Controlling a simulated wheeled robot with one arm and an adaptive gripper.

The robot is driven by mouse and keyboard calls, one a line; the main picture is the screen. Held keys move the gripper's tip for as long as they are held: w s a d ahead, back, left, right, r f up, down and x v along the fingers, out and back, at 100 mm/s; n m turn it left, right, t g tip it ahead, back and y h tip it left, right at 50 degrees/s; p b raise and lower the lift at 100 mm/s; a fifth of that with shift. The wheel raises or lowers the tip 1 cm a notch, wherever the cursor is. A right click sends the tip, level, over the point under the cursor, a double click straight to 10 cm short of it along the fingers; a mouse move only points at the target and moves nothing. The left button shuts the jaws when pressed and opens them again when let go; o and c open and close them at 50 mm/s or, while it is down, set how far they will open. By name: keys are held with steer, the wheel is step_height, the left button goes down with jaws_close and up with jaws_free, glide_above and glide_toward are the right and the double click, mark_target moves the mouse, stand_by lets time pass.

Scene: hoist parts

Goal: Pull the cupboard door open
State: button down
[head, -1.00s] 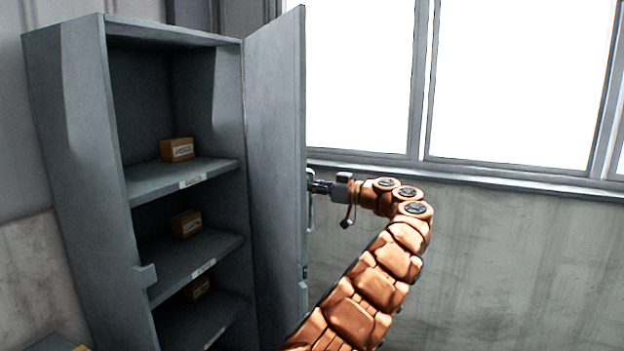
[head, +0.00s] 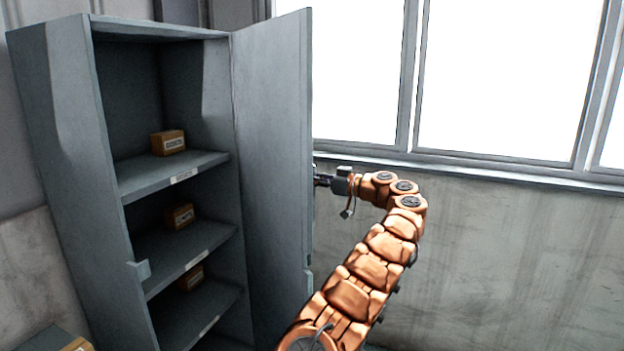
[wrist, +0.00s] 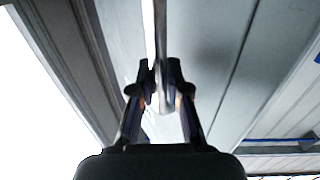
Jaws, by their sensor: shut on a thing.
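The grey cupboard (head: 75,150) stands at the left in the head view, with its inside and shelves showing. Its door (head: 272,170) stands wide open, hinged on the right side of the cupboard. My gripper (head: 318,178) is at the outer face of the door, near its free edge, and the door partly hides the fingertips. In the wrist view my gripper (wrist: 159,85) is shut on the upright bar handle (wrist: 161,45), with one finger on each side of it.
Small brown boxes sit on the shelves, such as the top one (head: 168,142). Another box (head: 77,344) shows at the bottom left. A window (head: 500,80) and a bare wall (head: 500,240) lie to the right. The floor is mostly out of view.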

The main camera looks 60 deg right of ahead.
steer(key=c, duration=1.1)
jaws_free()
steer(key=shift+c, duration=0.2)
steer(key=shift+s, duration=0.15)
steer(key=s+d, duration=0.1)
steer(key=s, duration=1)
steer(key=shift+s+d, duration=0.2)
steer(key=shift+s, duration=0.15)
